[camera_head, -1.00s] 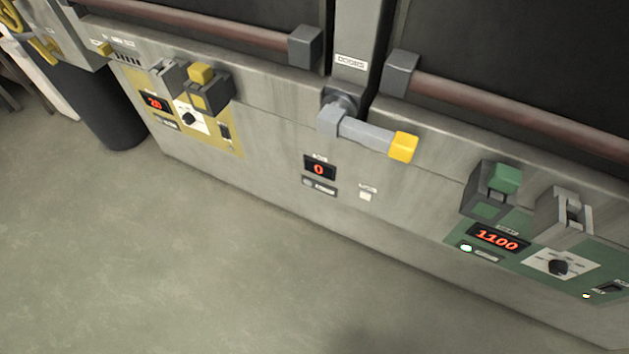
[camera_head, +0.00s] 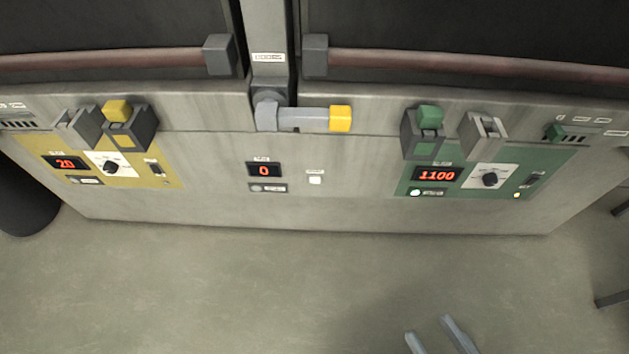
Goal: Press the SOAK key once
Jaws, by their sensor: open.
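A small white square key (camera_head: 315,180) is on the grey front panel, below the door lever. A tiny label sits above it, too small to read surely as SOAK. To its left is a display (camera_head: 264,170) reading a red 0, with a grey round lamp or button (camera_head: 257,188) and a label under it. My gripper (camera_head: 431,330) shows only as two grey finger tips at the bottom edge, right of centre. The fingers are apart and empty, over the floor and well away from the panel. The rest of my arm is out of view.
A grey lever with a yellow end (camera_head: 340,118) juts out above the key. The left yellow panel (camera_head: 165,172) reads 20; the right green panel (camera_head: 405,184) reads 1100 with a lit lamp. Switches and guarded blocks stick out there. The floor (camera_head: 250,285) in front is clear.

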